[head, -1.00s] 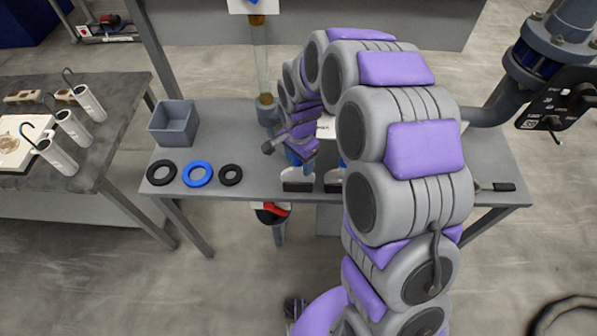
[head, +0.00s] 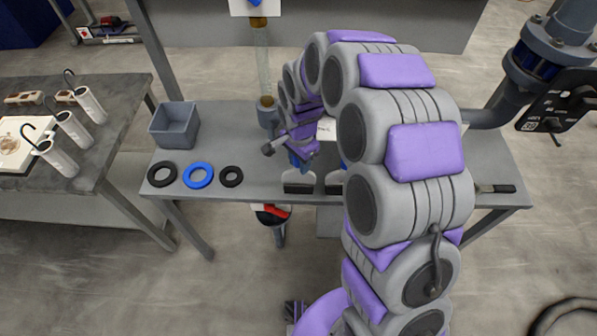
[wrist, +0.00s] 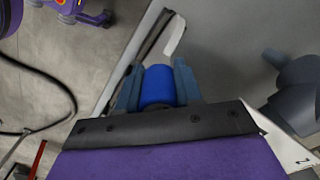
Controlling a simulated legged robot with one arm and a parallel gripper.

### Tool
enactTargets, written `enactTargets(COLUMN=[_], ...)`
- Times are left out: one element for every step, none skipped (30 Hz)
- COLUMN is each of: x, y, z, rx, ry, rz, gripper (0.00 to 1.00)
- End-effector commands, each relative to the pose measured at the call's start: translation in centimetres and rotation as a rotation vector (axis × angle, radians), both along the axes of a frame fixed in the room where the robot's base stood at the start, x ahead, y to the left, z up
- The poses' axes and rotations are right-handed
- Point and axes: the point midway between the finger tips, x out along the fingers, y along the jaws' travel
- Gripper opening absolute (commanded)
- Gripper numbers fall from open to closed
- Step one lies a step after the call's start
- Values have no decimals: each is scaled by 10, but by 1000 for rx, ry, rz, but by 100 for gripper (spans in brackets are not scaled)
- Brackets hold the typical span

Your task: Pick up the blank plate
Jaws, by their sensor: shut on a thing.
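My gripper (wrist: 157,88) shows in the wrist view with its two blue-grey fingers closed around a rounded bright blue piece (wrist: 158,84). I cannot tell whether this piece belongs to the blank plate, since no whole plate is plain to see. In the head view my gripper (head: 300,163) is low over the front part of the grey table (head: 255,185), partly hidden by my arm. Just below it is a pale block with a dark lower edge (head: 299,186). A similar block (head: 334,184) stands to its right, partly behind my arm. I cannot tell whether the held piece touches the table.
A grey bin (head: 174,126), two black rings (head: 161,174) (head: 231,176) and a blue ring (head: 198,174) are on the table's left. A dark-handled tool (head: 495,188) is at its right end. A clear vertical tube (head: 262,65) stands behind my gripper. Pipework (head: 545,60) rises at right.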

Motion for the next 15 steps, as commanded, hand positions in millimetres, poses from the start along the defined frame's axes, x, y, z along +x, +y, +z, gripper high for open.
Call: enactTargets(x=[0, 0, 0, 0, 0, 0, 0, 0, 0, 0, 1, 1, 1, 1, 1], y=[0, 0, 0, 0, 0, 1, 1, 1, 1, 1, 1, 1, 1, 1, 1], z=[0, 0, 0, 0, 0, 0, 0, 0, 1, 3, 5, 9, 14, 19, 26], rx=[1, 1, 1, 1, 1, 1, 1, 1, 1, 1, 1, 1, 1, 2, 3], ry=[-1, -1, -1, -1, -1, -1, -1, -1, -1, -1, -2, -4, -4, -5, -6], rz=[0, 0, 0, 0, 0, 0, 0, 0, 0, 0, 0, -1, -1, -1, -1], gripper=[0, 0, 0, 0, 0, 0, 0, 0, 0, 0, 0, 0, 0, 0, 0])
